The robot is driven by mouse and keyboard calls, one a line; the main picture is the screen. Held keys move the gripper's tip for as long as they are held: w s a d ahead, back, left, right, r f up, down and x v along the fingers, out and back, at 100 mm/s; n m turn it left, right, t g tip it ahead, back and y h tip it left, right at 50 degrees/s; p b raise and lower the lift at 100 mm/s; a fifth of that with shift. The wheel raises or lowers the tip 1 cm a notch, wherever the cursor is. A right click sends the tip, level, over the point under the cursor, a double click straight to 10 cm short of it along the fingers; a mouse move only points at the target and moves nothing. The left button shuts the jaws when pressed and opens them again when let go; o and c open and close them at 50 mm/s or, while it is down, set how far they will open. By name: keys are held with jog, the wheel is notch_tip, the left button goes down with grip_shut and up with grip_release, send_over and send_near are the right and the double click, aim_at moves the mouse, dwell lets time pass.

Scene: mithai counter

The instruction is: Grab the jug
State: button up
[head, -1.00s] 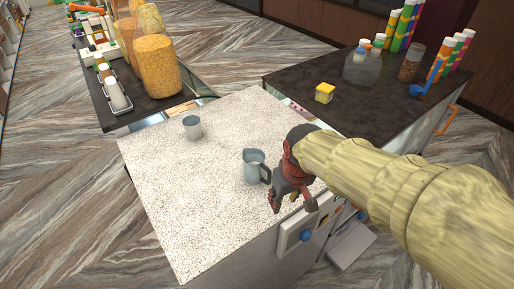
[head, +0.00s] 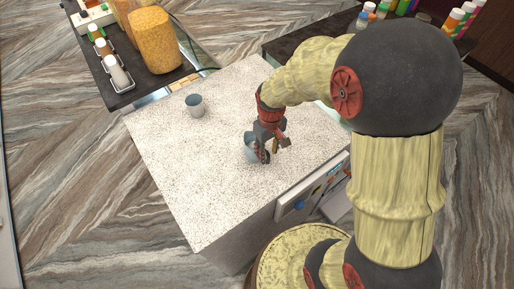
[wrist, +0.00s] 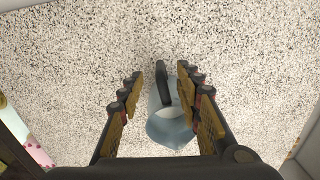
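The grey-blue jug (head: 250,153) stands upright on the speckled white counter, partly hidden behind my gripper (head: 274,152) in the head view. In the wrist view the jug (wrist: 168,128) lies between the spread fingers, with its dark handle (wrist: 162,72) pointing up the picture and its spout toward the palm. My gripper (wrist: 159,78) is open, one finger on each side of the handle and jug. Gaps show between the handle and both fingers; I cannot tell whether a finger touches the jug's body.
A small grey cup (head: 195,105) stands on the counter (head: 185,165), left of and behind the jug. A dark counter at the back left holds a large jar of yellow snacks (head: 155,42). The counter's front and left are clear.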

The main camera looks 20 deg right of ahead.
jog(key=f, duration=0.1)
jog(key=f+p, duration=0.1)
jog(key=f, duration=0.2)
jog(key=shift+s+a+f, duration=0.1)
jog(key=shift+s+f, duration=0.05)
jog(key=shift+s, duration=0.2)
jog(key=shift+w+f, duration=0.1)
jog(key=shift+f, duration=0.45)
jog(key=c, duration=0.3)
grip_shut()
jog(key=shift+r, duration=0.1)
